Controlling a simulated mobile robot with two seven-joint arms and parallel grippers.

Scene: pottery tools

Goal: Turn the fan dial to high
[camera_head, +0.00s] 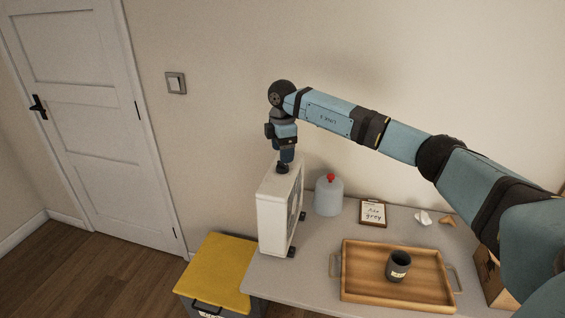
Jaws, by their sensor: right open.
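The fan (272,222) is a white, box-shaped unit standing upright at the left end of the grey table. Its dark grille faces right. A dark dial (282,169) sits on the fan's top. My right arm reaches in from the right, and my right gripper (284,161) points straight down at the dial. The gripper is open, with its fingertips at or just above the dial. I cannot tell whether they touch it, and the dial's setting is too small to read. My left gripper is not in view.
The table (309,277) also holds a grey jug (328,198) with a red cap, a framed card (373,212), and a wooden tray (365,289) with a dark mug (398,265). A yellow-lidded bin (218,268) stands left of the table. A wall switch (176,83) and white door are farther left.

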